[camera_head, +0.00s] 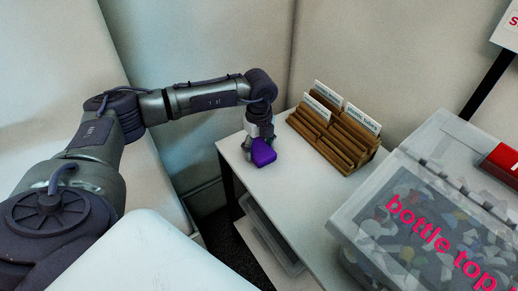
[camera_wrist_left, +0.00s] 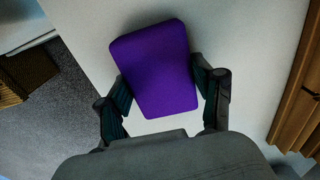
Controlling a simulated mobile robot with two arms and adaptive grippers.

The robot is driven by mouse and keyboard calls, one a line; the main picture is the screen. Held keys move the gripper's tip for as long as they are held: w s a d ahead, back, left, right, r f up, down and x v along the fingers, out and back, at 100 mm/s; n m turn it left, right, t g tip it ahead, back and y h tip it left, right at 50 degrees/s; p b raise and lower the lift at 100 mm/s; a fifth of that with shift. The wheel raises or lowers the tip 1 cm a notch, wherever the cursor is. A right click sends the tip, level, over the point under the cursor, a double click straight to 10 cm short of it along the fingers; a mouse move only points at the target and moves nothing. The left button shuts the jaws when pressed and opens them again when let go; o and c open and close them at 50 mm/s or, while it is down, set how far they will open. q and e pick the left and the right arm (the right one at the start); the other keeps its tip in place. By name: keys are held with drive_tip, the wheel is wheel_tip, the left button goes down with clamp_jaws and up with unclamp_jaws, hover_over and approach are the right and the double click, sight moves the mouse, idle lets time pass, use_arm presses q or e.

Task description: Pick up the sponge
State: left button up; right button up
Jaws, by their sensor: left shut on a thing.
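The sponge (camera_head: 263,152) is a small purple block at the left end of the white table (camera_head: 240,168) in the head view. My left gripper (camera_head: 252,146) reaches down over it from above. In the left wrist view the sponge (camera_wrist_left: 156,68) sits between the two fingers of my left gripper (camera_wrist_left: 165,90), which are shut on its sides. The sponge is slightly tilted in that view, with white tabletop around it. I cannot tell whether it touches the table or is just above it. My right gripper is in neither view.
A wooden rack (camera_head: 335,140) with white labelled cards stands to the right of the sponge. A clear bin (camera_head: 362,217) marked "bottle top" fills the right side. A pale tray (camera_head: 270,236) sits below the table. Bare tabletop lies in front of the rack.

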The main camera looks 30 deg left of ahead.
sight(259, 147)
use_arm(q)
wheel_tip(259, 147, up, 4)
drive_tip(key=shift+w, duration=0.1)
drive_tip(key=s+d+r+b, duration=0.1)
drive_tip(key=d+r, duration=0.6)
drive_tip(key=d, duration=0.4)
drive_tip(key=shift+s+d, duration=0.3)
drive_tip(key=shift+s, duration=0.1)
